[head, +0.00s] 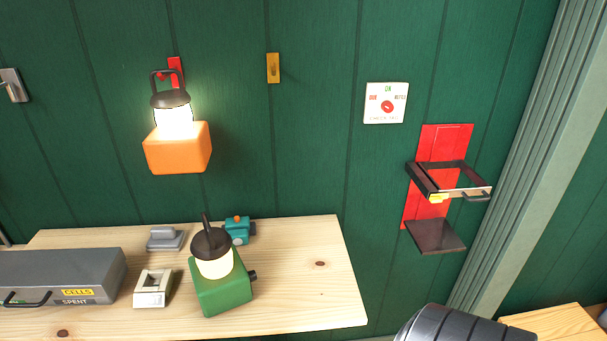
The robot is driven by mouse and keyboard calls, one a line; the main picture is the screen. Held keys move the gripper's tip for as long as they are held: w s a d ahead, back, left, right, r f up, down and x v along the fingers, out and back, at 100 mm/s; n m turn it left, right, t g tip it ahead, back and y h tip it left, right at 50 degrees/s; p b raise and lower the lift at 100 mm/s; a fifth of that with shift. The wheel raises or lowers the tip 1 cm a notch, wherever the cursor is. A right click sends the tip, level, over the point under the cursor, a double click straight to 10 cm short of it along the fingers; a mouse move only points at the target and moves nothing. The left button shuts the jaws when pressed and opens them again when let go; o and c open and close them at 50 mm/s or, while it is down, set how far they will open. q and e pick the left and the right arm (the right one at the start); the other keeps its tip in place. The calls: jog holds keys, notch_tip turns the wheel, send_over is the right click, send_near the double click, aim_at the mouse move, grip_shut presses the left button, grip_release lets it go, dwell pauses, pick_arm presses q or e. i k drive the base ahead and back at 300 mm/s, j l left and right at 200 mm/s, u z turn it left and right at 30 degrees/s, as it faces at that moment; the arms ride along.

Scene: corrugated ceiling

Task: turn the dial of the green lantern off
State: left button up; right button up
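The green lantern (222,289) stands on the wooden table, right of the table's middle. It has a square green base, a pale cream globe (214,267) and a dark cap with a handle. The globe looks pale and is much dimmer than the orange lantern's. A small dark knob (253,276), which looks like its dial, sticks out from the right side of the base. Its setting is too small to read. Neither of my grippers is in view.
A lit orange lantern (178,150) hangs on the green wall above the wooden table (310,285). Left of the green lantern are a cream device (153,289) and a grey case (60,275). A teal object (238,231) stands close behind it. The table's right side is clear.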

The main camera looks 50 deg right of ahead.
aim_at(253, 276)
jog(key=l, duration=0.85)
jog(key=k+l, duration=0.1)
jog(key=l, duration=0.8)
